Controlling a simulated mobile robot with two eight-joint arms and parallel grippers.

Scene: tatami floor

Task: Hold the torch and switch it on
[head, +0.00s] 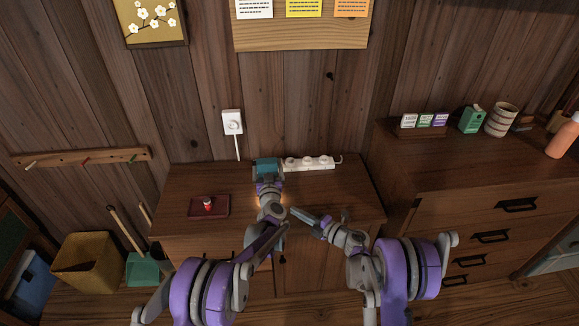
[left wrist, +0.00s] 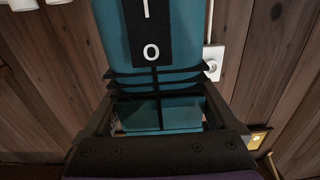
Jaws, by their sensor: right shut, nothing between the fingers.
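The torch (head: 267,165) is teal and shows above the low cabinet in the head view. In the left wrist view its body (left wrist: 185,30) fills the upper middle, with a black switch panel (left wrist: 149,30) marked I and O facing the camera. My left gripper (head: 268,182) is shut on the torch; its dark fingers also show around the body in the left wrist view (left wrist: 155,85). My right gripper (head: 298,213) is shut and empty, right of my left wrist and apart from the torch. A warm glow shows beside my left wrist; its source is hidden.
The low cabinet (head: 225,243) carries a dark red tray (head: 222,208) with a small red item and a white power strip (head: 310,163). A wall socket (head: 232,122) is behind. A taller chest (head: 440,170) with several small items stands right. A yellow bin (head: 85,262) stands left.

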